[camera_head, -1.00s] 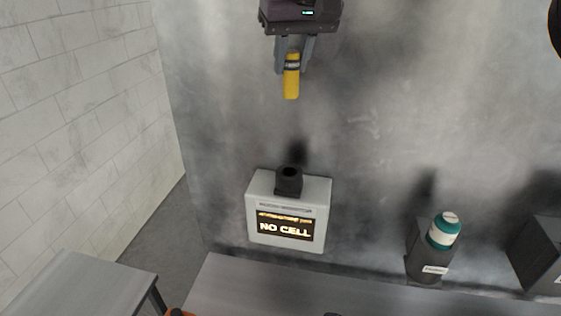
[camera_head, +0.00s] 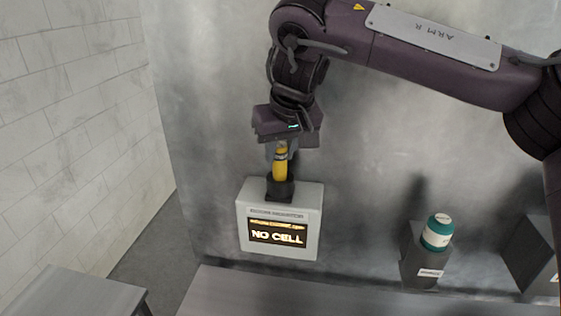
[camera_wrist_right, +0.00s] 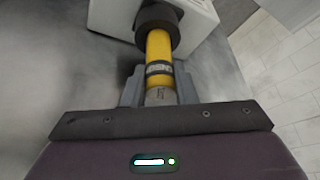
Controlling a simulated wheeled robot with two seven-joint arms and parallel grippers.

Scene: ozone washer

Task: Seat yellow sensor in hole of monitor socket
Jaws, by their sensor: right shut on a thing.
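The yellow sensor (camera_head: 280,168) is a yellow cylinder with a dark and grey band. My right gripper (camera_head: 281,150) is shut on its upper part and holds it upright above the monitor. The monitor (camera_head: 312,215) is a pale box whose screen reads "NO CELL". Its black socket (camera_head: 279,188) stands on top. The sensor's lower end meets the socket's mouth; the wrist view shows the socket (camera_wrist_right: 158,28) around the far end of the sensor (camera_wrist_right: 159,50). How deep it sits is hidden. My left gripper is not in view.
A teal and white capped bottle (camera_head: 437,232) stands in a dark labelled holder (camera_head: 423,266) to the right. Another dark box (camera_head: 532,255) is at the right edge. A grey bench (camera_head: 230,291) runs along the front. A tiled wall (camera_head: 80,110) is on the left.

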